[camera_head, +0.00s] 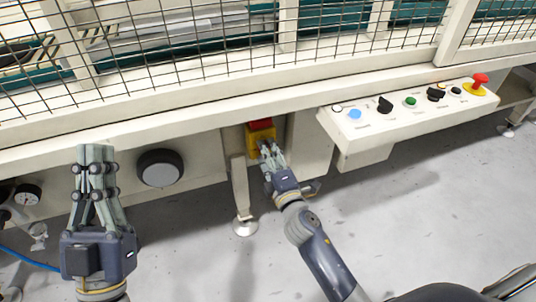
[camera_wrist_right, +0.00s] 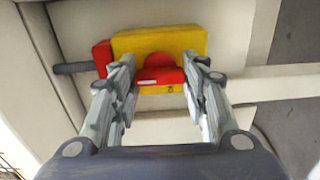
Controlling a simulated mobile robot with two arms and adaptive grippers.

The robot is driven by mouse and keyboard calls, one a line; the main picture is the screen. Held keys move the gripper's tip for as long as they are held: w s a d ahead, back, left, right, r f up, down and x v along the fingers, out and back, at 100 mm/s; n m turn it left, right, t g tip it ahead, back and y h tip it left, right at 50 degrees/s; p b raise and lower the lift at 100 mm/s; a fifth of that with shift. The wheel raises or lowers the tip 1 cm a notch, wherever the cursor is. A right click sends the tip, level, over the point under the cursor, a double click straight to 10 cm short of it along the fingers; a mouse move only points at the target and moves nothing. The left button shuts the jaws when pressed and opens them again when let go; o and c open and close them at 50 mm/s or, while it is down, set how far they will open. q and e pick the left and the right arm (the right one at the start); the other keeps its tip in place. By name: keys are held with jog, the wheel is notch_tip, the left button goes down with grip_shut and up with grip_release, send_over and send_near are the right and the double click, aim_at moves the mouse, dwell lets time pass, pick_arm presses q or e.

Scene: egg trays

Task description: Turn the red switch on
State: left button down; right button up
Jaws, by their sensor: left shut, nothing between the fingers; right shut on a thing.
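The red switch (camera_wrist_right: 160,72) is a red rotary knob on a yellow box, fixed to the machine's front below the cage. In the head view the yellow box (camera_head: 262,132) shows just beyond my right gripper (camera_head: 266,150), which partly hides it. In the right wrist view my right gripper (camera_wrist_right: 160,78) has a finger on each side of the red knob and is shut on it. My left gripper (camera_head: 95,152) is shut and empty in front of the machine's beam at the left.
A white control panel (camera_head: 385,130) with several knobs, buttons and a red emergency button (camera_head: 480,79) juts out at the right. A support leg (camera_head: 241,195) stands beside my right gripper.

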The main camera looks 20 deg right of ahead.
jog(key=o, duration=1)
jog(key=shift+o, duration=0.2)
jog(key=s, duration=1.2)
jog(key=shift+d, duration=0.2)
